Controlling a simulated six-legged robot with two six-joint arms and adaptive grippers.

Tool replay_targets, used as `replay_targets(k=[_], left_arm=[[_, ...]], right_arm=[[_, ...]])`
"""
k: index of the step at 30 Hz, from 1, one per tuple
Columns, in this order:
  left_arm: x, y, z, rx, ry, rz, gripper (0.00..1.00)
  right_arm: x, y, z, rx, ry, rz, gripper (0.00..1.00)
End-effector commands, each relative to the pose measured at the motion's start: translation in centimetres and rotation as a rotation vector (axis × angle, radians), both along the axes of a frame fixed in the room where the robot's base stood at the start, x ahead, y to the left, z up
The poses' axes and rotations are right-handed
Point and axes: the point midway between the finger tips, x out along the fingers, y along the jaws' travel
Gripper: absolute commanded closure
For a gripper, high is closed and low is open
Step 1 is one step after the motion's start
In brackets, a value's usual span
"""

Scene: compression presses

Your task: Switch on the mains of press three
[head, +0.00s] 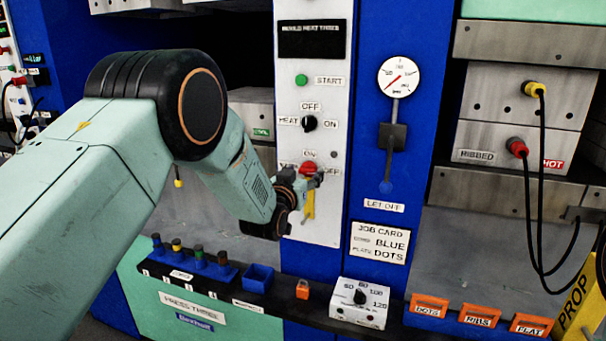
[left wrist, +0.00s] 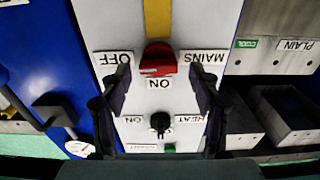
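The red mains switch (head: 309,168) is on the white panel of press three, with ON above it and OFF to its right. In the left wrist view, which is upside down, the red switch (left wrist: 158,60) lies between the fingers, its long side running across the picture. My left gripper (head: 304,186) is in front of the panel at the switch, partly hiding it and the MAINS label. In the left wrist view my left gripper (left wrist: 160,82) is open, one finger on each side of the switch, with gaps to both. My right gripper is not in view.
A black HEAT knob (head: 309,123) and a green START button (head: 301,80) are above the switch. A yellow strip (head: 310,205) runs below it. A gauge (head: 398,77) and lever are to the right. A ledge with blue holders and a dial box (head: 358,312) juts out below.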

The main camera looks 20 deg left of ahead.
Motion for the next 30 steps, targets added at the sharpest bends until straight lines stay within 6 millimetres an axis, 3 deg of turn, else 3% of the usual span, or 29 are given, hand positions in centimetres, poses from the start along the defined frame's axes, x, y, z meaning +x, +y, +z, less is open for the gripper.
replay_targets(k=[18,30], left_arm=[[-0.02,0.0,-0.02,0.0,0.0,0.0,0.91],[-0.03,0.06,-0.1,-0.08,0.003,0.0,0.92]], right_arm=[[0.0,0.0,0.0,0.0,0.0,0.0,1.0],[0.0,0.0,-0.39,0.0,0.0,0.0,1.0]])
